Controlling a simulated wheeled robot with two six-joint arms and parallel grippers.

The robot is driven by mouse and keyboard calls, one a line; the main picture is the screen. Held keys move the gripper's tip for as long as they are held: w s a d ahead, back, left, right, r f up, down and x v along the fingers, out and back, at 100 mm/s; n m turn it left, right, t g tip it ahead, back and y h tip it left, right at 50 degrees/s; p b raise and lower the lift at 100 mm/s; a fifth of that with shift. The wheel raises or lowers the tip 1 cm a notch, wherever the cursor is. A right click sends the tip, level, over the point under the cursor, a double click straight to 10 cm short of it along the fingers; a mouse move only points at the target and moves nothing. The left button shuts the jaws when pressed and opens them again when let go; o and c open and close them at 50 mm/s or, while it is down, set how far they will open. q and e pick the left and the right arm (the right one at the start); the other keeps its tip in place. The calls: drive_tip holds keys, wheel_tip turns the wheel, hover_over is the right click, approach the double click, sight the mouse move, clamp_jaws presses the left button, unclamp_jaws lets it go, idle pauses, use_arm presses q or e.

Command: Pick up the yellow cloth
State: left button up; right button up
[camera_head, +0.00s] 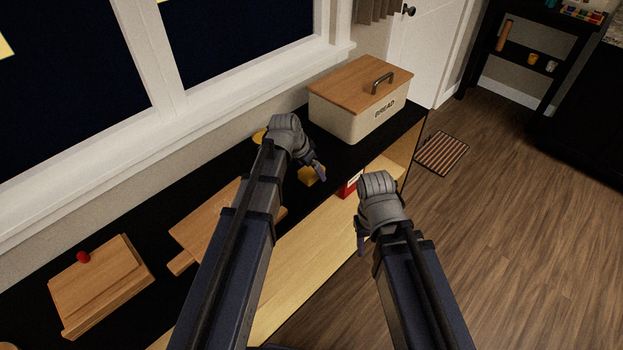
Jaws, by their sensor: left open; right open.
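A small yellow piece that looks like the yellow cloth (309,177) lies on the black countertop, partly hidden by my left gripper. My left gripper (316,170) is open, with its fingers right over or beside the yellow piece. I cannot tell whether they touch it. Another yellow thing (259,135) shows behind my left wrist, mostly hidden. My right gripper (361,236) is open and empty in front of the counter's edge, lower and to the right of the yellow piece.
A cream bread box (340,118) with a wooden lid stands at the counter's far end. A red box (350,185) is near the front edge. A cutting board (205,222), partly behind my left arm, and a wooden board (100,285) with a red ball (83,257) lie left.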

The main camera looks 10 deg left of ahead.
use_arm(q)
drive_tip(key=shift+w+d+f, duration=0.15)
drive_tip(key=shift+w+f, duration=0.05)
drive_tip(key=shift+f, duration=0.4)
drive_tip(key=shift+r, duration=0.1)
use_arm(e)
drive_tip(key=shift+f, duration=0.55)
use_arm(q)
clamp_jaws()
wheel_tip(320, 180, up, 10)
drive_tip(key=p, duration=1)
use_arm(e)
wheel_tip(320, 180, up, 10)
